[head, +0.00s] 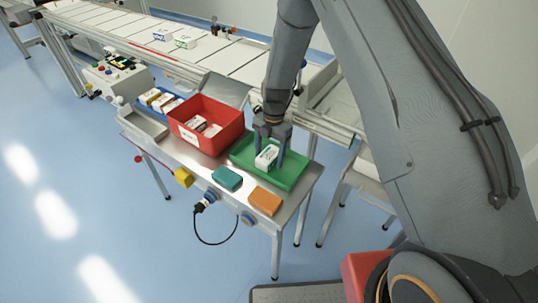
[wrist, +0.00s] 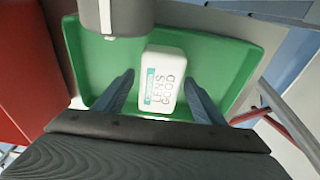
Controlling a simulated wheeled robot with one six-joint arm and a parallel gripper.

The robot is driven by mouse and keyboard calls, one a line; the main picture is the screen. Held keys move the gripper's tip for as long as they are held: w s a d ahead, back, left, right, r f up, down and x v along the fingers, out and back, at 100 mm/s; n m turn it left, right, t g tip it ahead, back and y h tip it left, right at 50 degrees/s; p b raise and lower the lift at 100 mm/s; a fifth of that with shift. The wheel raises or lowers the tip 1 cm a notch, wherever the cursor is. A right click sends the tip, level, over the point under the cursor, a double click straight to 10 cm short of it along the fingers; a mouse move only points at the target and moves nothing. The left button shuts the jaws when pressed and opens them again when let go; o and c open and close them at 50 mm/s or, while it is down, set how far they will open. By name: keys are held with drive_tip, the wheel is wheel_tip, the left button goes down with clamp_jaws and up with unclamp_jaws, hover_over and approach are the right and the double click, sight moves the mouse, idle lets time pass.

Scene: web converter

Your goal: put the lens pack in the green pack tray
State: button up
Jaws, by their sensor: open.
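The lens pack (head: 266,158) is a small white box with printed lettering. It lies in the green pack tray (head: 293,178), inside the rim. In the wrist view the pack (wrist: 163,78) shows near the middle of the tray (wrist: 232,65), its print facing the camera. My gripper (head: 268,163) is above the tray, with its fingers reaching down around the pack. In the wrist view my gripper (wrist: 158,92) is open, one finger on each side of the pack with visible gaps. The exact height of the fingertips is hard to tell.
A red bin (head: 222,122) with white packs inside stands left of the tray. A teal block (head: 227,178) and an orange block (head: 265,201) lie at the table's front edge. A conveyor (head: 235,60) runs behind.

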sight(272, 150)
wheel_tip(272, 150, up, 12)
drive_tip(key=w+d+b, duration=0.1)
drive_tip(key=b, duration=0.2)
drive_tip(key=shift+w+b, duration=0.2)
drive_tip(key=shift+b, duration=0.15)
